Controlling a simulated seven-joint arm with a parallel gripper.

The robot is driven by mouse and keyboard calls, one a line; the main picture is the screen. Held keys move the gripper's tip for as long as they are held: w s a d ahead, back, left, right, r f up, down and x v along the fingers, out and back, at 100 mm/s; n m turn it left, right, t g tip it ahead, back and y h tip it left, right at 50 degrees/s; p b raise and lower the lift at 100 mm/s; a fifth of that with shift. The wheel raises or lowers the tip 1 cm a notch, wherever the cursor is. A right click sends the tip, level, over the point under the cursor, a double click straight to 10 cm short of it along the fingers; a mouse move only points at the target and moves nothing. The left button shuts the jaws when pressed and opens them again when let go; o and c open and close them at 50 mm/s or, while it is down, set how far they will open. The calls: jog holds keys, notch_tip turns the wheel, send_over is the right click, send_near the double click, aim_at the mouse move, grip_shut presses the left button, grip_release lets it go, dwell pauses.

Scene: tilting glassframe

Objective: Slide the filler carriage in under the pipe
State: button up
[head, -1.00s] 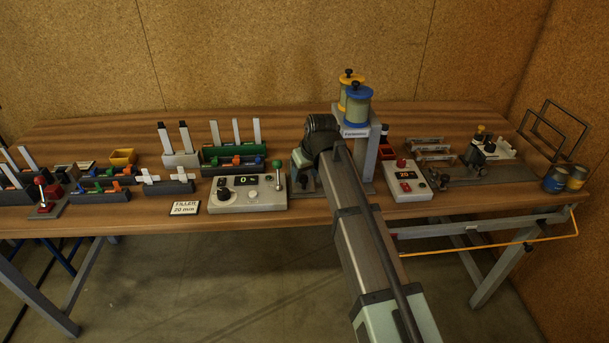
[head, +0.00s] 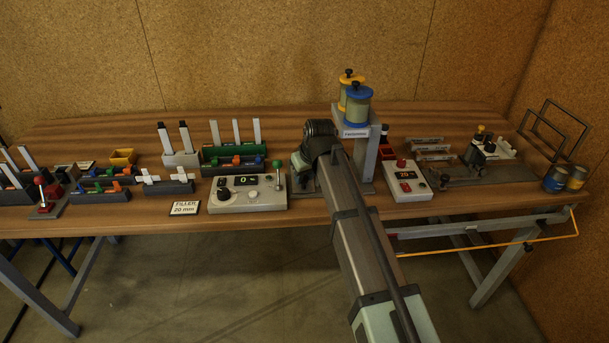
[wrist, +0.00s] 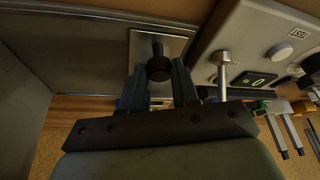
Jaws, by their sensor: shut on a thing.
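My gripper (wrist: 158,82) shows in the wrist view, its two fingers closed on either side of a black knob (wrist: 158,66). The knob stands over a pale plate (wrist: 172,44), which I take for part of the filler carriage. In the head view my arm covers the gripper and most of this spot. A grey base edge (head: 297,187) shows just left of my arm, in front of the stand (head: 368,158) with its blue-capped (head: 358,108) and yellow-capped jars. I cannot make out the pipe or how the carriage lies to it.
A control box (head: 246,194) with a green-knobbed lever (head: 277,166) stands close on the left. Another box (head: 407,182) with red buttons stands on the right. A "FILLER 20 min" card (head: 185,208) lies near the front edge. Racks with strips and clips fill the left side.

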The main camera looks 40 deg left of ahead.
grip_shut()
jog(key=w+d, duration=0.6)
jog(key=shift+w+d, duration=0.15)
jog(key=shift+d, duration=0.05)
jog(key=o, duration=0.8)
grip_release()
